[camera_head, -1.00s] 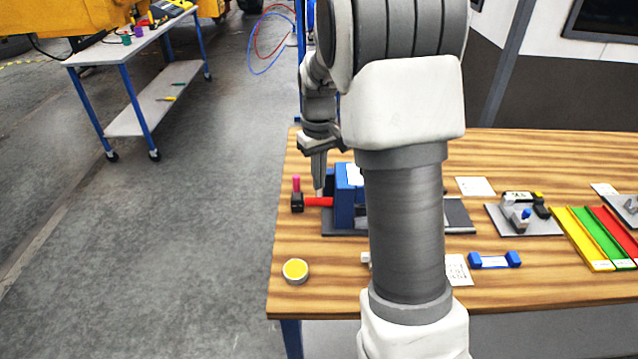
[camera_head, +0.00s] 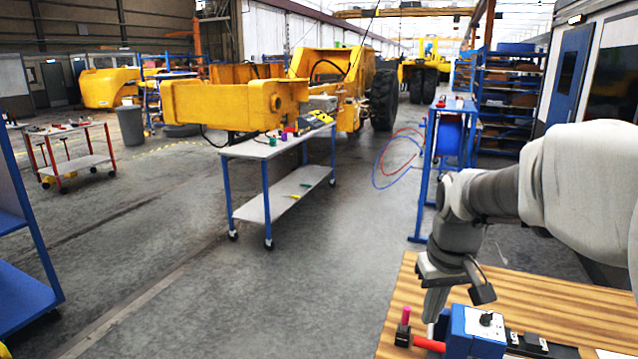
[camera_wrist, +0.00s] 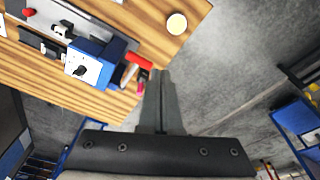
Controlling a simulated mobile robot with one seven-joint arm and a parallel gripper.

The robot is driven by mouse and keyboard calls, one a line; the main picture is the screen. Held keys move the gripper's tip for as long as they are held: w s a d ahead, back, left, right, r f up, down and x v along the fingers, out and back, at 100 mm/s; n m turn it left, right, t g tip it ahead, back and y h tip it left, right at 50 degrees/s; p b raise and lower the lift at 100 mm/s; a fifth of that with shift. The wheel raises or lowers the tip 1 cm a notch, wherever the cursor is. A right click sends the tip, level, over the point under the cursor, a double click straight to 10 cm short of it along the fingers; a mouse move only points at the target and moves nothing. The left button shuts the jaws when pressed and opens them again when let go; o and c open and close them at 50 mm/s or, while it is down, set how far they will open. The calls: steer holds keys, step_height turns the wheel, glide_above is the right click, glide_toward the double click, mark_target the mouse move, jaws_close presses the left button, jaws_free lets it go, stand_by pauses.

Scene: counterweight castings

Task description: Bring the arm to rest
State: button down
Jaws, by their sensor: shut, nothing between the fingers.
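My gripper (camera_head: 434,305) is shut and empty. In the head view it points down above the left edge of the wooden workbench (camera_head: 560,300), close beside a blue box-shaped device (camera_head: 478,330) with a red handle (camera_head: 428,344). In the wrist view my closed fingers (camera_wrist: 160,90) reach past the bench edge, with bare floor beyond. The blue device (camera_wrist: 88,62) and red handle (camera_wrist: 138,60) lie to their left there. I cannot tell whether the fingers touch anything. My arm comes in from the right in the head view.
A pink-topped item (camera_head: 405,314) stands by the red handle. A wheeled table (camera_head: 262,148) and a yellow machine (camera_head: 230,100) stand farther back. The floor (camera_head: 200,290) left of the bench is clear.

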steer(key=s+a+r+t, duration=0.1)
steer(key=s+a+r, duration=0.1)
steer(key=s, duration=0.6)
steer(key=s+a+r+m+t, duration=0.1)
steer(key=s+a+r+t, duration=0.1)
steer(key=s, duration=0.6)
steer(key=shift+s+a+r+t, duration=0.2)
steer(key=shift+a+t, duration=0.1)
steer(key=shift+a, duration=0.35)
